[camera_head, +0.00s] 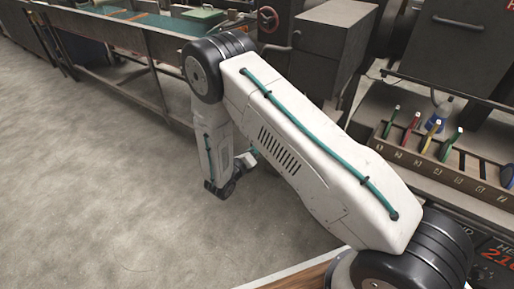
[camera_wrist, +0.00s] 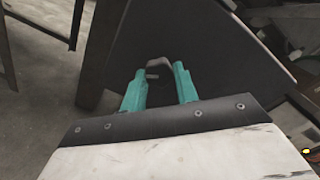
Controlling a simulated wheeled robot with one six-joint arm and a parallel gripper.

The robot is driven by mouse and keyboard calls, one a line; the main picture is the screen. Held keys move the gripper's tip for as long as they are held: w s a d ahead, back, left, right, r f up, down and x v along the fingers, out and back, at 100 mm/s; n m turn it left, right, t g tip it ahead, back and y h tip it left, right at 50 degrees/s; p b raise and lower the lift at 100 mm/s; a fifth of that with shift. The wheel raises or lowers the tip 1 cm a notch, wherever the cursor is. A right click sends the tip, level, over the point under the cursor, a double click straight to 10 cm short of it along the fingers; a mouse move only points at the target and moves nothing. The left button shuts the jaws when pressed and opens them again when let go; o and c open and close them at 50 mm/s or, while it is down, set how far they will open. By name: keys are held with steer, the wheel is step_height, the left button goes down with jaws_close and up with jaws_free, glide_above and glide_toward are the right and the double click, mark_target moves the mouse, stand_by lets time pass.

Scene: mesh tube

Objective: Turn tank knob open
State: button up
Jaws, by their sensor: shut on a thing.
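In the wrist view, a small grey-brown knob (camera_wrist: 158,65) stands out against a large dark panel (camera_wrist: 205,60). My gripper (camera_wrist: 160,73) has two teal fingers, one on each side of the knob, and is shut on it. The fingers cover parts of the knob's sides, and its turned position cannot be told. In the head view my white arm bends down at the middle, and its lower end is small there. I cannot make out the knob or the tank in that view.
In the head view a long workbench (camera_head: 115,38) stands at the upper left. A grey cabinet (camera_head: 325,45) and a red-rimmed wheel (camera_head: 268,19) are behind my arm. A rack (camera_head: 440,172) with coloured-handled tools is at the right. The concrete floor (camera_head: 90,180) at the left is clear.

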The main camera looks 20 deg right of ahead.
steer(key=n, duration=2.3)
steer(key=shift+w+a+r+n, duration=0.2)
steer(key=shift+r+n, duration=0.1)
stand_by(0.3)
steer(key=o, duration=1)
steer(key=shift+d, duration=0.1)
steer(key=shift+v, duration=3.95)
